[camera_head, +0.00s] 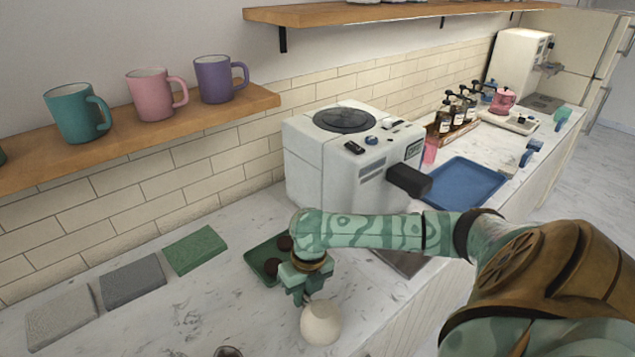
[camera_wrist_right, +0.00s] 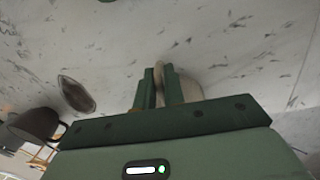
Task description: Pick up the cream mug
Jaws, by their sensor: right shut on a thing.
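The cream mug (camera_head: 321,322) is at the bottom middle of the head view, at the front of the marble counter. My right gripper (camera_head: 304,297) reaches down beside it and is shut on it. In the right wrist view the fingers (camera_wrist_right: 160,86) pinch a thin pale part, likely the handle, and the mug's body (camera_wrist_right: 190,90) shows just to their right, partly hidden. I cannot tell whether the mug touches the counter. My left gripper is not in view.
A dark green tray (camera_head: 262,262) with dark round items lies behind the gripper. Green, dark grey and light grey mats (camera_head: 195,249) lie left. A white coffee machine (camera_head: 330,165) stands behind my arm. Teal, pink and purple mugs (camera_head: 78,112) stand on the shelf (camera_head: 200,127).

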